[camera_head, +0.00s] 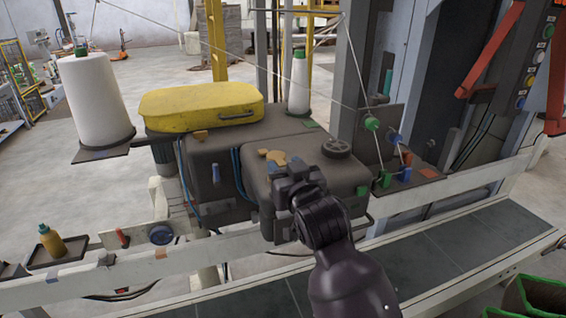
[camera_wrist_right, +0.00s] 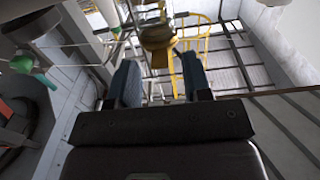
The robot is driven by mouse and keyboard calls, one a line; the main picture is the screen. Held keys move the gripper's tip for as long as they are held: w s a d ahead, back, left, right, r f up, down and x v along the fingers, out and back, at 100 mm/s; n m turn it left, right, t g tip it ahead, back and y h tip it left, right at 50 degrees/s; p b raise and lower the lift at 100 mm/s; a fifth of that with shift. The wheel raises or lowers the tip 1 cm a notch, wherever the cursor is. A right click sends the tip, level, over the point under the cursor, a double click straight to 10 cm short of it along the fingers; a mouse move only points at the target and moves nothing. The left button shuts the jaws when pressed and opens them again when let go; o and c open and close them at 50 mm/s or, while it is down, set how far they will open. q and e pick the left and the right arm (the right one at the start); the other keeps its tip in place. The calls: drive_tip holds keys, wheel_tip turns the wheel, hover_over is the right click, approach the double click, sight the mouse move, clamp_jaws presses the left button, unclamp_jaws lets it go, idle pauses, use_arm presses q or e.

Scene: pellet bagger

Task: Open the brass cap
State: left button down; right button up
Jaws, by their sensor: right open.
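The brass cap (camera_head: 274,156) shows as a brass-coloured piece on top of the dark machine housing (camera_head: 300,150), just beyond my right gripper (camera_head: 291,172). In the right wrist view the brass cap (camera_wrist_right: 156,36) is ahead of the two fingers, roughly midway between them. The right gripper (camera_wrist_right: 160,72) is open, with a clear gap between its fingers and nothing held. From the head the gripper hides part of the housing top, and I cannot tell whether a finger touches the cap. My left gripper is not in view.
A black knob (camera_head: 337,147) stands right of the cap. A yellow cover (camera_head: 200,105) lies behind left, and white thread cones (camera_head: 93,100) stand around. Green and blue thread guides (camera_head: 372,124) are at right. A pale rail (camera_head: 420,197) crosses in front.

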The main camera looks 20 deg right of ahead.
drive_tip(key=shift+w, duration=0.75)
drive_tip(key=shift+c, duration=0.2)
clamp_jaws()
